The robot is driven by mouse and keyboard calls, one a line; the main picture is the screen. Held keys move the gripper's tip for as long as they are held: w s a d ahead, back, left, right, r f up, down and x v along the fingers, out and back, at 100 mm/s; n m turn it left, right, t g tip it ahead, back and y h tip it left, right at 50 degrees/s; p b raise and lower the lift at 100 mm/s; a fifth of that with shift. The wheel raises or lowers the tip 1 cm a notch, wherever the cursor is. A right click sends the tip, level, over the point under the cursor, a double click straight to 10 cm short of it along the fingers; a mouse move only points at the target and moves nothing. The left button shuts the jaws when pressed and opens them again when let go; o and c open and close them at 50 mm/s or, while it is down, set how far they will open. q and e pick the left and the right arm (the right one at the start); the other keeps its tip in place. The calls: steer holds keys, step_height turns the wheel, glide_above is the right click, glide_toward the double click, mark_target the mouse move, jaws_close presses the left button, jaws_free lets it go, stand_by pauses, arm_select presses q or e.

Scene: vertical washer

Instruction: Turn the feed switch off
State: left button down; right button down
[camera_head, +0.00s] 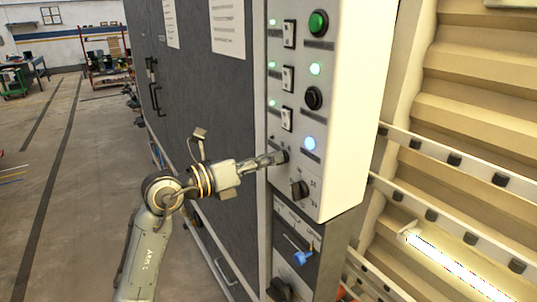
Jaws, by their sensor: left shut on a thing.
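A white control panel (346,110) with switches, lights and knobs stands on the front of the dark grey washer. My left gripper (279,158) reaches in from the left and is shut on a small dark knob (285,156) at the panel's lower left. The fingers cover most of this knob, so its setting cannot be told. Another black rotary knob (299,190) sits just below and to the right, apart from the gripper. Several rocker switches (288,78) line the upper left of the panel. The labels are too small to read, so I cannot tell which control is the feed switch.
A round green button (318,22), a black button (313,98) and a lit blue light (310,143) are on the panel. A blue valve handle (304,257) is below it. Railings with rollers (455,159) run at the right.

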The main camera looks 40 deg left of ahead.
arm_select(q)
steer(key=shift+n, duration=0.5)
steer(key=c, duration=1.4)
jaws_free()
steer(key=shift+c, duration=0.2)
steer(key=v, duration=1.2)
